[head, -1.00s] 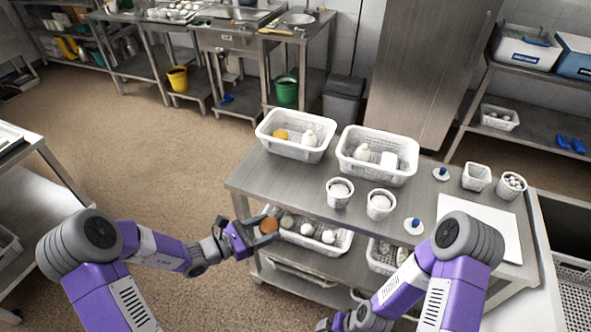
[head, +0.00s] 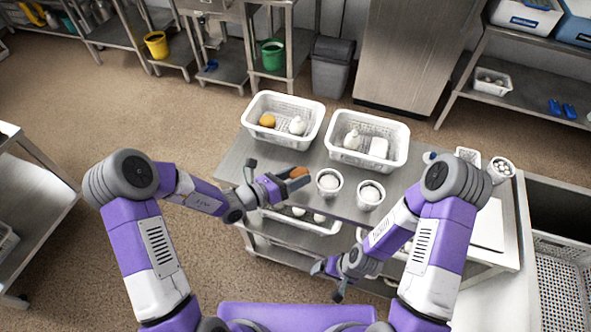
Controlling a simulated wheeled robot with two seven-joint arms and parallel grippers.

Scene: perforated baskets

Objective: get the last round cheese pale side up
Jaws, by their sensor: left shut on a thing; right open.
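My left gripper (head: 296,179) is shut on an orange-brown round cheese (head: 299,172), held near the left part of the table top, just left of the small round baskets. Its orange-brown side shows; its other side is hidden. Two round cheeses sit pale side up, one in the left small basket (head: 329,192) and one in the right small basket (head: 370,203). My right gripper (head: 328,281) is open and empty, low in front of the table, below the small baskets.
Two big white perforated baskets stand at the table's back: the left (head: 280,142) holds an orange item and a white one, the right (head: 365,158) white items. A lower-shelf basket (head: 310,224) is partly covered. Small containers (head: 502,170) stand at the right.

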